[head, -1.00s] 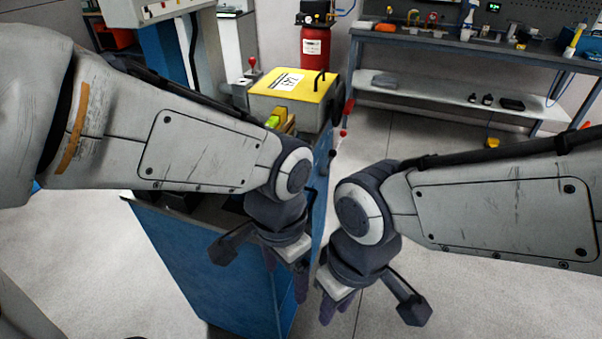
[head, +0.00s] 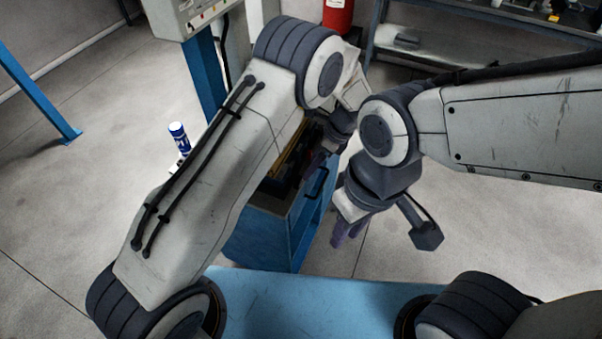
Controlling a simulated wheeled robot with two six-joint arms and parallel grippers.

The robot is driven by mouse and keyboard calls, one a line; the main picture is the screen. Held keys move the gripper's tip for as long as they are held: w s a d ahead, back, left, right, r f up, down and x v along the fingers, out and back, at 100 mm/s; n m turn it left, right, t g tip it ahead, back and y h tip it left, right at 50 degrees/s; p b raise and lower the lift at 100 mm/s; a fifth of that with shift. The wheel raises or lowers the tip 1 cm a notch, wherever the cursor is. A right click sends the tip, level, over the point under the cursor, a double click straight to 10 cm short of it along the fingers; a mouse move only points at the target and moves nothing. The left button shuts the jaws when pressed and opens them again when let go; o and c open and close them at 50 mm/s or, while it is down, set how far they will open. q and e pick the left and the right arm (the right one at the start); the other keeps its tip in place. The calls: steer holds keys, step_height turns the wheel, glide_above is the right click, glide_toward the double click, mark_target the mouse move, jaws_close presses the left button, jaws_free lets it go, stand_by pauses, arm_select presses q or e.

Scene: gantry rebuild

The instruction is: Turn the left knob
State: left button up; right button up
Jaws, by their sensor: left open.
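A grey control box (head: 185,14) on a blue post is cut off by the top edge, with small coloured controls along its face. I cannot make out which of them is the left knob, or whether it is in view. My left arm reaches across the middle. My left gripper (head: 314,166) is open over the blue cabinet (head: 265,235), below and right of the control box and apart from it. Its fingers are small and partly hidden by the wrist. My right gripper (head: 346,236) hangs right of the cabinet, fingers down, their gap unclear.
A blue and white can (head: 179,137) stands left of my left arm. A red cylinder (head: 338,14) is at the top, beside a workbench with a lower shelf (head: 455,55). A blue post with a foot (head: 42,98) is at far left. Floor is clear at left and lower right.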

mark_target(300, 180)
arm_select(q)
steer(key=p+x, duration=0.2)
steer(key=x, duration=0.6)
steer(key=shift+p, duration=0.35)
steer(key=shift+c, duration=0.2)
jaws_close()
steer(key=shift+s+t+b, duration=0.1)
steer(key=shift+t+b, duration=0.4)
steer(key=t+b, duration=0.2)
steer(key=b, duration=0.5)
steer(key=n+t+h+b, duration=0.1)
steer(key=t+b, duration=0.1)
steer(key=b, duration=0.5)
steer(key=shift+s+a+f+h+b, duration=0.1)
steer(key=shift+s+f+h+b, duration=0.1)
steer(key=shift+h+b, duration=0.15)
steer(key=shift+r, duration=0.25)
